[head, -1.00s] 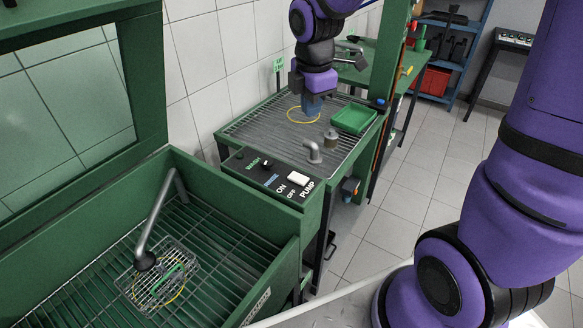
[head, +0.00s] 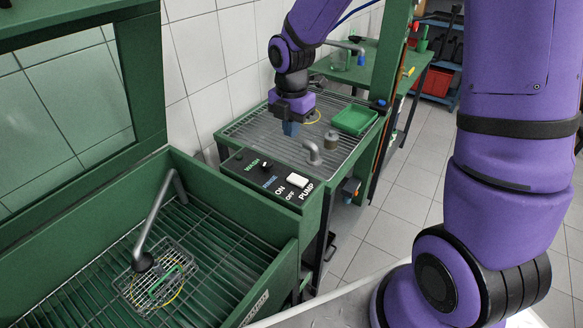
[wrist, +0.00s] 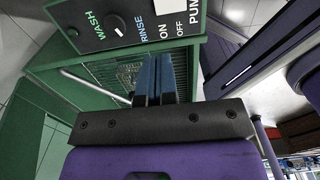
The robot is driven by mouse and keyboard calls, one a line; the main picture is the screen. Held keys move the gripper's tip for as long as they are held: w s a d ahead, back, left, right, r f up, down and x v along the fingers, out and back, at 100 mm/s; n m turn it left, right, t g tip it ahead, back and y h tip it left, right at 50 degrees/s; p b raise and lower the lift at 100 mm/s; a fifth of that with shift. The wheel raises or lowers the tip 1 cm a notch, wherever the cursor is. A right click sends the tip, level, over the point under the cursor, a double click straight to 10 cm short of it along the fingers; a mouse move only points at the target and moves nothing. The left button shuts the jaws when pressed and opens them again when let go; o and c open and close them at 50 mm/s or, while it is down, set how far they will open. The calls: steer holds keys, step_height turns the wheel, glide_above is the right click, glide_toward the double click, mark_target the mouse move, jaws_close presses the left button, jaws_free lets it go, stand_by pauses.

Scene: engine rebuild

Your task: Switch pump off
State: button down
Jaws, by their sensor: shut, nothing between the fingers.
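The pump switch (head: 298,180) is a white rocker on the dark control panel (head: 254,184), beside the words ON, OFF and PUMP. I cannot tell clearly which side of it is pressed. The wrist view shows the panel (wrist: 92,38) at the top, with the switch (wrist: 168,7) cut by the upper edge. My gripper (head: 290,131) is shut and empty, with blue fingers pointing down. It is above the drain rack behind the panel, apart from the switch. In the wrist view my gripper (wrist: 153,57) has its fingertips just below the panel's edge.
A round WASH/RINSE knob (head: 266,168) sits on the same panel. A grey bent spout (head: 313,150), a metal cylinder (head: 331,141) and a green tray (head: 355,119) stand on the rack. The wash basin (head: 215,225) holds a wire basket (head: 140,290) under a faucet (head: 160,215).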

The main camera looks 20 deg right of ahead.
mark_target(296, 179)
step_height(296, 179, down, 14)
stand_by(0.6)
steer(key=shift+f, duration=0.15)
stand_by(0.4)
steer(key=shift+s+d+r, duration=0.4)
steer(key=shift+s, duration=0.15)
stand_by(0.4)
